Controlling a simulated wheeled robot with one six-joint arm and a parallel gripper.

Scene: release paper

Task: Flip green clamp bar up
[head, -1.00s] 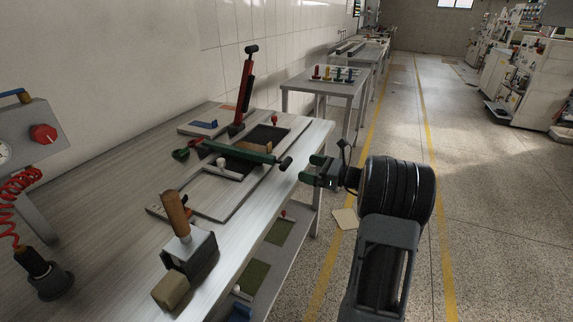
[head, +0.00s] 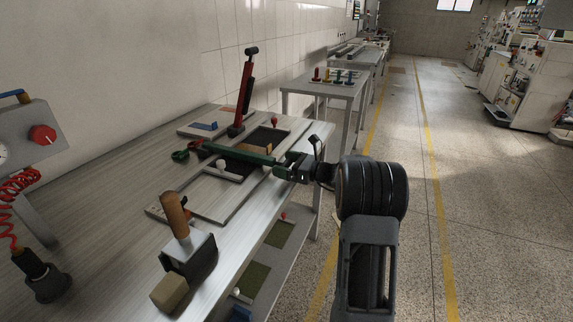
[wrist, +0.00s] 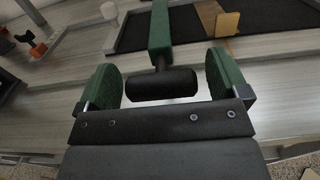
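The green clamp bar (head: 237,153) lies low and nearly flat across the board on the bench. In the wrist view the bar (wrist: 159,28) runs away from me and ends in a black cylindrical handle (wrist: 162,85). My gripper (head: 285,166) is at the handle end of the bar and hides the handle in the head view. In the wrist view my gripper (wrist: 163,78) is open, with a green-padded finger on each side of the handle. Gaps show between handle and fingers.
A red clamp bar (head: 245,88) stands upright behind the green one. A white knob (head: 221,165) sits on the board just in front of the green bar. A wooden-handled tool (head: 176,216) stands at the bench's near edge. The floor right of the bench is clear.

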